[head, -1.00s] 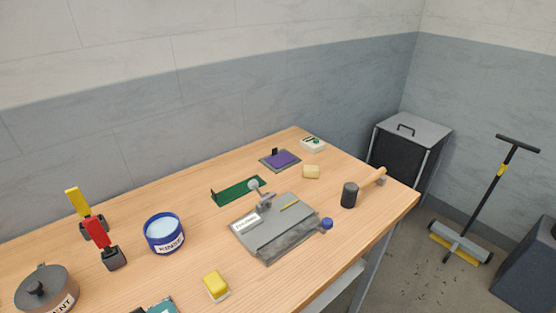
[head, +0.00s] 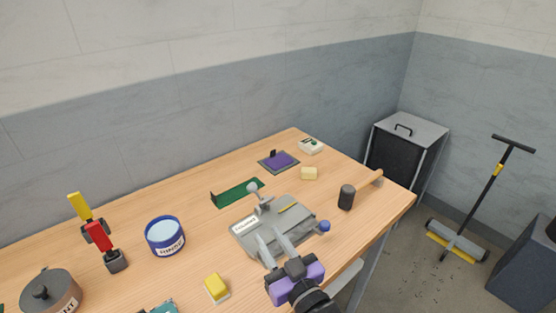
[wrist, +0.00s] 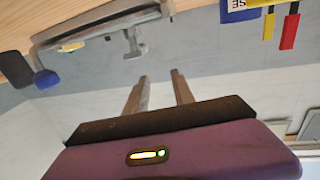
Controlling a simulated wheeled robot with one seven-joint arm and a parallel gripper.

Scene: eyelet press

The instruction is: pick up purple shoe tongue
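The purple shoe tongue (head: 284,160) lies flat on a dark base with a small black upright part, toward the back of the bench in the head view. I cannot make it out in the wrist view. My gripper (head: 273,238) has a purple body and two grey fingers. It is in front of the grey eyelet press (head: 247,239), well short of the tongue. In the wrist view its fingers (wrist: 160,77) are apart with nothing between them.
Near the tongue are a pale block (head: 309,173), a white box (head: 311,146) and a green piece (head: 237,193). A black-headed mallet (head: 346,197) lies at right. A blue tin (head: 165,236) stands left. Bench between press and tongue is mostly clear.

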